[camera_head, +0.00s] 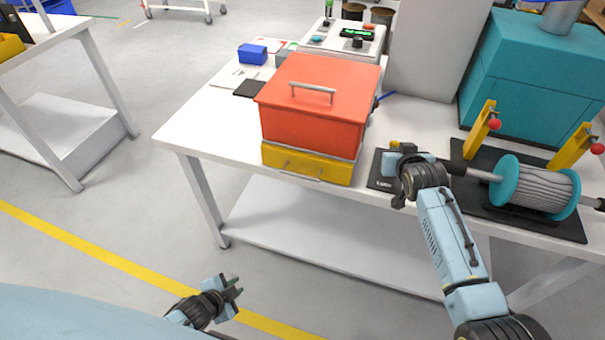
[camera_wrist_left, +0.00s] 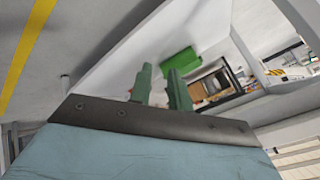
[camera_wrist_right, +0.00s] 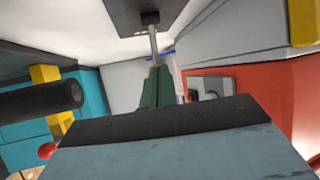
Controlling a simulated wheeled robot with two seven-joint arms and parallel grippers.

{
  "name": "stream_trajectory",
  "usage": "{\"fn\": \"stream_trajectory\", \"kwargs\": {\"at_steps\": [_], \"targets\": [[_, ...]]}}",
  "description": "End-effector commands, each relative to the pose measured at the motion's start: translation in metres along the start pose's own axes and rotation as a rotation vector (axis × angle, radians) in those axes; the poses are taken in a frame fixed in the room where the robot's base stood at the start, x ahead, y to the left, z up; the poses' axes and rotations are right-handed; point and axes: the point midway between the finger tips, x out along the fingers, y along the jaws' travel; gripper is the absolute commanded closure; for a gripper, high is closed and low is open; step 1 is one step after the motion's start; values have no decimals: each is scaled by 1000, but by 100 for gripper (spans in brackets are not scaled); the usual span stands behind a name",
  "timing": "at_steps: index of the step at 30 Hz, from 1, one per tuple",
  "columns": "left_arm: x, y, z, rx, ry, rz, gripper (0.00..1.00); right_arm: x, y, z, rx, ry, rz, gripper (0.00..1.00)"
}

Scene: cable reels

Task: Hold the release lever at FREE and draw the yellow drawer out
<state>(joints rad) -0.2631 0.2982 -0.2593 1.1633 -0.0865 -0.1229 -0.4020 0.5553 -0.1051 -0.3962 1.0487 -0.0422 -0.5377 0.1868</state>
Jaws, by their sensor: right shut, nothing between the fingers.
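The yellow drawer (camera_head: 305,165) sits in the base under a red box (camera_head: 318,105). Its front has a metal handle and looks nearly flush with the box. The black lever plate (camera_head: 381,172) lies right of it, mostly covered by my right wrist; its lettering is too small to read. In the right wrist view a metal rod (camera_wrist_right: 153,44), which looks like the release lever, runs from a black block to my right fingertips (camera_wrist_right: 156,85). These are shut with nothing between them; contact with the rod is unclear. My left gripper (camera_head: 233,290) is open and empty, low in front of the table.
A cable reel (camera_head: 535,187) on a black base with yellow posts stands at the right. A teal machine (camera_head: 530,75) is behind it. A control box (camera_head: 340,38) and blue block (camera_head: 252,54) are at the back. The floor before the drawer is clear.

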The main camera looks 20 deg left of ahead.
Motion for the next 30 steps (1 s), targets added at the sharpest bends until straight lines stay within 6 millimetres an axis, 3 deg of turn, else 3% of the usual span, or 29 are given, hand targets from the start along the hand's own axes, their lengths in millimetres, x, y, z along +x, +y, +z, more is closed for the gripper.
{"fn": "stream_trajectory", "kwargs": {"at_steps": [1, 6, 12, 15, 22, 30], "targets": [[-2, -27, -24, 82, 64, -45, 81, 0, 0, -1, 0, 2, 0, 100], [-27, -99, -107, 362, 257, -202, 81, 0, 0, -1, 0, 2, 0, 100], [-73, -148, -189, 637, 432, -373, 81, 0, 0, -1, 0, 2, 0, 100], [-94, -160, -216, 726, 488, -435, 81, 0, 0, -1, 0, 2, 0, 100], [-111, -169, -242, 810, 539, -497, 81, 0, 0, -1, 0, 1, 0, 100], [-84, -177, -265, 808, 540, -499, 81, 0, 0, -1, 0, 1, 0, 100]]}}
